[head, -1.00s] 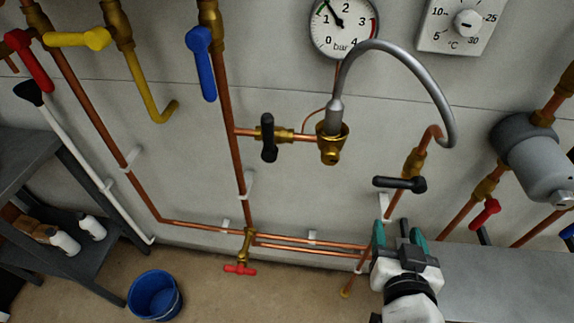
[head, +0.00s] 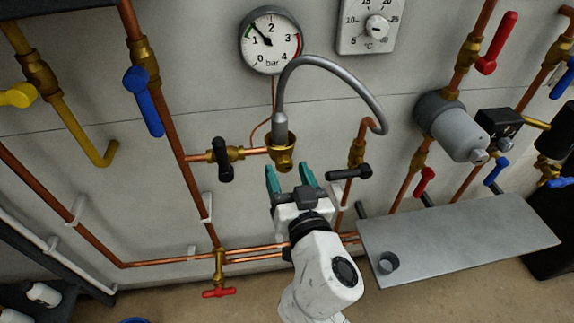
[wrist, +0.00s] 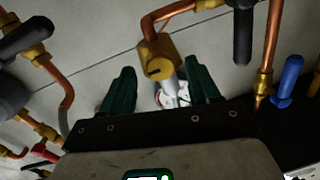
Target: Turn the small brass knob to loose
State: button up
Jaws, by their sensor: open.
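The small brass knob (head: 284,166) sits low on a brass fitting (head: 281,148) at the lower end of the grey hose, right of the black-handled valve. I see no contact, and the depth between fingertips and knob is hard to judge.
The grey hose (head: 335,72) arches above the fitting. A black lever (head: 349,172) is close to the right of my fingers, another black handle (head: 225,160) to the left. A pressure gauge (head: 270,39) hangs above. A grey shelf (head: 460,240) juts out at lower right.

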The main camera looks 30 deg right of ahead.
jog(key=shift+w+d, duration=0.2)
jog(key=shift+w, duration=0.4)
jog(key=c, duration=1)
jog(key=shift+c, duration=0.2)
